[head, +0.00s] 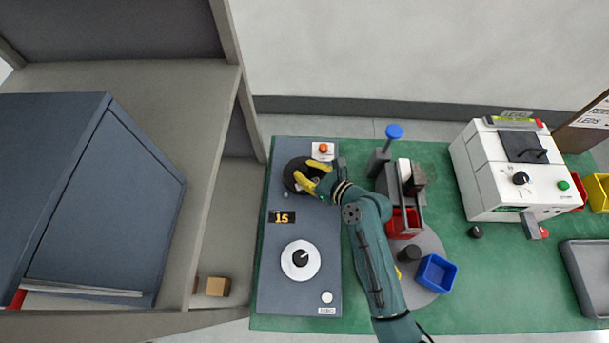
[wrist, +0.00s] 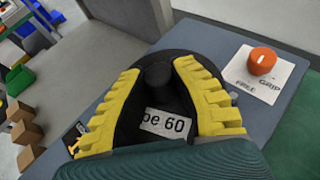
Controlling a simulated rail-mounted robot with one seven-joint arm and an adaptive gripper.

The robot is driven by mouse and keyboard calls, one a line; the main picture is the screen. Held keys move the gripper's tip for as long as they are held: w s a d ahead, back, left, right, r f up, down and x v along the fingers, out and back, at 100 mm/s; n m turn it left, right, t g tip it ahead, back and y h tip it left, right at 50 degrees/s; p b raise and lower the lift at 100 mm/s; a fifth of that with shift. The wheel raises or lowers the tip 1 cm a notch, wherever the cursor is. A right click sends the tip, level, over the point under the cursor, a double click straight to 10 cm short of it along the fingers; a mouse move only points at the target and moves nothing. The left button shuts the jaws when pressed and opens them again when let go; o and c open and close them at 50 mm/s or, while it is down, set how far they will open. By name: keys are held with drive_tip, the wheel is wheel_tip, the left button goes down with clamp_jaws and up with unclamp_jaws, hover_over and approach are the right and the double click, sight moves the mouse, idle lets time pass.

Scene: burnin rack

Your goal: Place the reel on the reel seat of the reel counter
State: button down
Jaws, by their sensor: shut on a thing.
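The black reel (head: 297,175) is at the upper part of the grey reel counter (head: 275,268). In the wrist view the reel (wrist: 157,117) carries a white label reading "pe 60", and a dark round post or hub (wrist: 157,76) stands up at its middle. My gripper (head: 318,178) has its yellow fingers on both sides of the reel's middle, shut on it. The fingers also show in the wrist view (wrist: 157,100). The reel seat is hidden under the reel, and I cannot tell whether the reel rests on it or hangs just above.
To the right stand a blue-topped post (head: 394,131), a red bin (head: 403,223), a blue bin (head: 436,273) and a white machine (head: 515,170). A shelf frame borders the left.

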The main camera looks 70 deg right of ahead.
wheel_tip(320, 180, down, 2)
drive_tip(key=shift+f, duration=0.15)
drive_tip(key=c, duration=1)
unclamp_jaws()
drive_tip(key=shift+s+a+r, duration=0.1)
drive_tip(key=shift+s+r, duration=0.1)
drive_tip(key=shift+r, duration=0.05)
drive_tip(key=p+v, duration=0.1)
drive_tip(key=v, duration=1)
drive_tip(key=shift+s+a, duration=0.1)
drive_tip(key=shift+s, duration=0.15)
